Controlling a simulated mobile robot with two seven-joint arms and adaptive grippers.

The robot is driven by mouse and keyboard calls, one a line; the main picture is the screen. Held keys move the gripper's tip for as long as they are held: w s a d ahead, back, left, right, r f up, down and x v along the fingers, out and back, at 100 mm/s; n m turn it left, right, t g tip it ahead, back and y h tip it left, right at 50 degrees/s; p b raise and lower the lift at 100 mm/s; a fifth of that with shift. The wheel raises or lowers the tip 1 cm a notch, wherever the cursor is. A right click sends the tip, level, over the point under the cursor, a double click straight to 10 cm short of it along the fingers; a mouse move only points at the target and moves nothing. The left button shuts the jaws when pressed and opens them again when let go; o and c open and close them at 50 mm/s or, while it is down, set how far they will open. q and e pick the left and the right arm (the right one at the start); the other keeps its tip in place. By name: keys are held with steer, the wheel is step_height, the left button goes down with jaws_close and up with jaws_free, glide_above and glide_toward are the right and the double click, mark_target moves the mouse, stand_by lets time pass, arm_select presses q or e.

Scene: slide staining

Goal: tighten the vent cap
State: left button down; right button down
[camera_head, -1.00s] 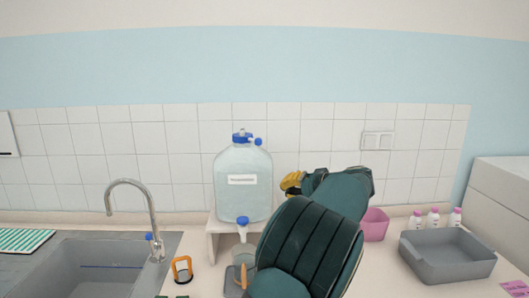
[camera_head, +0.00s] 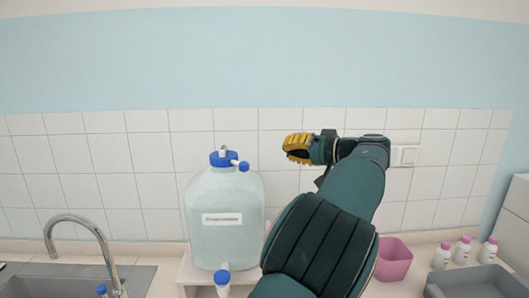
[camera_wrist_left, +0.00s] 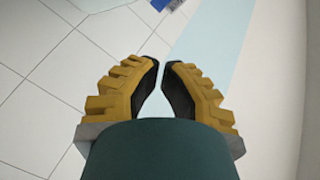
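A large translucent jug (camera_head: 227,242) with a white label stands on a low white stand. A wide blue cap (camera_head: 223,159) sits on its neck, with a small grey piece on top. A small blue vent cap (camera_head: 243,166) sticks out to the right of the wide cap. My left gripper (camera_head: 297,148), with yellow ribbed fingers, is right of the vent cap and apart from it, slightly higher in the picture. In the left wrist view its fingertips (camera_wrist_left: 160,66) are close together with nothing between them. A blue part cut off at that view's top edge cannot be identified. My right gripper is not in view.
A blue tap (camera_head: 222,278) projects from the jug's lower front. A sink with a curved faucet (camera_head: 85,225) is at left. A pink bin (camera_head: 394,259), white bottles (camera_head: 462,250) and a grey tray (camera_head: 480,284) stand at right. The tiled wall is close behind.

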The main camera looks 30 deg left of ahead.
mark_target(229, 157)
arm_select(q)
steer(key=a+f, duration=0.1)
steer(key=a, duration=0.2)
steer(key=s+a, duration=0.1)
steer(key=a, duration=0.2)
steer(key=a+f, duration=0.1)
steer(key=a, duration=0.3)
steer(key=shift+s+a+f+p, duration=0.1)
steer(key=shift+s+f+p, duration=0.1)
steer(key=shift+f+p, duration=0.1)
steer(key=shift+s+a+f, duration=0.15)
steer(key=shift+s+f, duration=0.3)
steer(key=shift+s, duration=0.25)
